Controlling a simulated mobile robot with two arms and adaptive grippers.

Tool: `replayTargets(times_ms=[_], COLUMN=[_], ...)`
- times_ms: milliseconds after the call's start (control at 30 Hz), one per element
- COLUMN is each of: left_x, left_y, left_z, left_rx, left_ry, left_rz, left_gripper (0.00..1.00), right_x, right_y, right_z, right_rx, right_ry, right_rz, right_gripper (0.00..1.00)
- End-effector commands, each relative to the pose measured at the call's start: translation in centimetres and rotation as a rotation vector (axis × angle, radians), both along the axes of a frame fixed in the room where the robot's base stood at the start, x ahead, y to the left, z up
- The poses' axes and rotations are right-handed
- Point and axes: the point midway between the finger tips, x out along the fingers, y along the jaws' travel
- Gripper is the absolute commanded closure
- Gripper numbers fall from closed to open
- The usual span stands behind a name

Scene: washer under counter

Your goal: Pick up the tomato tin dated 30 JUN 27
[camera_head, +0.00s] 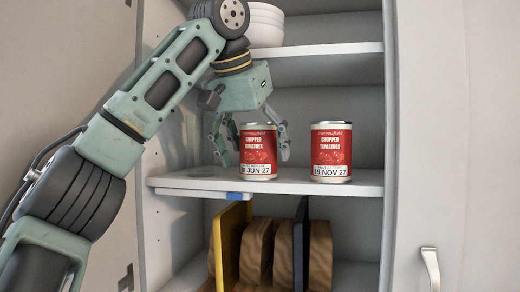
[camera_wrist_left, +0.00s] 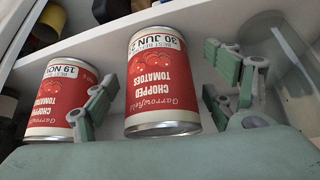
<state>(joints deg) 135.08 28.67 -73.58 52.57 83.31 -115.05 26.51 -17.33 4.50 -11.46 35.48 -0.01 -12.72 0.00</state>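The tomato tin dated 30 JUN 27 (camera_head: 258,150) is red and white and stands upright on the middle cabinet shelf (camera_head: 370,184). It also shows in the left wrist view (camera_wrist_left: 160,85), with the date partly cut off. My left gripper (camera_head: 250,150) is open, its fingers on either side of this tin. In the left wrist view my left gripper (camera_wrist_left: 165,95) shows gaps between the fingers and the tin, so they look apart. A second tomato tin, dated 19 NOV 27 (camera_head: 331,152), stands to the right and shows in the left wrist view (camera_wrist_left: 66,100). My right gripper is out of view.
White bowls (camera_head: 266,25) are stacked on the upper shelf. Boards (camera_head: 232,240) stand upright on the shelf below. A clear glass container (camera_wrist_left: 280,65) stands beside the gripper in the left wrist view. The shelf is clear between the two tins.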

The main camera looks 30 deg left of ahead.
Motion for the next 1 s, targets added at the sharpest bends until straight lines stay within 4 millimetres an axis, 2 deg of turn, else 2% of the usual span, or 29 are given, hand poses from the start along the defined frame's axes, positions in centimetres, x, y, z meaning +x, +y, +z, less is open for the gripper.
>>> replayTargets(times_ms=[67, 700, 1000], left_x=[0.01, 0.01, 0.09], left_y=[-0.03, -0.05, -0.13], left_z=[-0.01, -0.08, -0.13], left_rx=[0.001, 0.002, 0.004], left_ry=[0.0, 0.002, 0.005], left_rz=[-0.001, -0.001, -0.002], left_gripper=[0.32, 0.87, 0.87], right_x=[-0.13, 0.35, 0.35], right_y=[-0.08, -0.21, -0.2], right_z=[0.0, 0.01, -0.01], right_rx=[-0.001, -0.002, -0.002], right_ry=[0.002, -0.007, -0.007], right_rz=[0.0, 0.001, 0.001], right_gripper=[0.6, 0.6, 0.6])
